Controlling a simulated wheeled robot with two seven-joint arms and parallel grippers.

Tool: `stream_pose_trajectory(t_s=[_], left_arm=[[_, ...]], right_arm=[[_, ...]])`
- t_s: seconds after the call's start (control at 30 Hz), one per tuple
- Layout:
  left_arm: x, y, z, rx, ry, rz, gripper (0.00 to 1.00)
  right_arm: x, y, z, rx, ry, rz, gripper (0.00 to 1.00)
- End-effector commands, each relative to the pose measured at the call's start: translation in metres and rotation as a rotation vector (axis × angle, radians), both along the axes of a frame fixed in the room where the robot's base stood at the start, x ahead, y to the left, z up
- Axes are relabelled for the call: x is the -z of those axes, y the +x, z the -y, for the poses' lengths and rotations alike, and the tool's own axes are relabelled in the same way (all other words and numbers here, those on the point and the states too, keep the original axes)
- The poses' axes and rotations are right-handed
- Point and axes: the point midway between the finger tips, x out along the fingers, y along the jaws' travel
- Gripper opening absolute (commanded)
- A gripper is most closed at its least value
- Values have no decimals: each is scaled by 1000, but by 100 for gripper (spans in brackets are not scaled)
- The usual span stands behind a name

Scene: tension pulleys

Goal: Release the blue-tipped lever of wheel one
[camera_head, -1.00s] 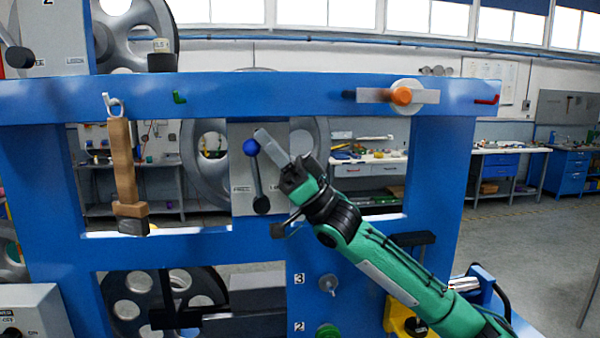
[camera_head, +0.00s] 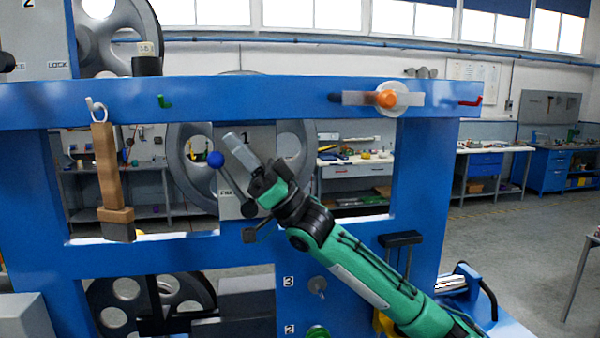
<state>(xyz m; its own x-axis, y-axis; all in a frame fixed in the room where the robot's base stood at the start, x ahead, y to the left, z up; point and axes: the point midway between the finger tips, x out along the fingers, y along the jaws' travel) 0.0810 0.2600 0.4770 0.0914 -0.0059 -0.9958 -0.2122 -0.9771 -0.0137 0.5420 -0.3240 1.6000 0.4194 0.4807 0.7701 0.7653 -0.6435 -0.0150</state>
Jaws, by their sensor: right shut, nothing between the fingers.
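The blue-tipped lever has a blue ball (camera_head: 216,159) on a dark rod (camera_head: 234,188). The rod leans up and to the left from a dark pivot at its lower end. It is mounted on a grey plate (camera_head: 262,137) marked 1, in front of a large grey wheel (camera_head: 183,165). My right gripper (camera_head: 234,146) is shut and empty, its fingertips close to the upper right of the ball. I cannot tell whether they touch it. The gripper and wrist hide part of the plate. My left gripper is out of view.
A blue frame (camera_head: 240,103) surrounds the lever. A wooden-handled brush (camera_head: 106,170) hangs at left. An orange knob (camera_head: 386,98) sits on a grey bar at upper right. Another wheel (camera_head: 122,290) is below. The frame's right opening is partly crossed by my arm.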

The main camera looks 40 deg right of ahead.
Motion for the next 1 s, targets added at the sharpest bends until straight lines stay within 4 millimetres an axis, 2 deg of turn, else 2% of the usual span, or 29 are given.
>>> stream_pose_trajectory(t_s=[0.53, 1.0], left_arm=[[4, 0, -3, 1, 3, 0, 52], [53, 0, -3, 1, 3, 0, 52]], right_arm=[[4, -1, 2, 1, 0, 0, 0], [63, -30, 35, 2, -2, -3, 0]])
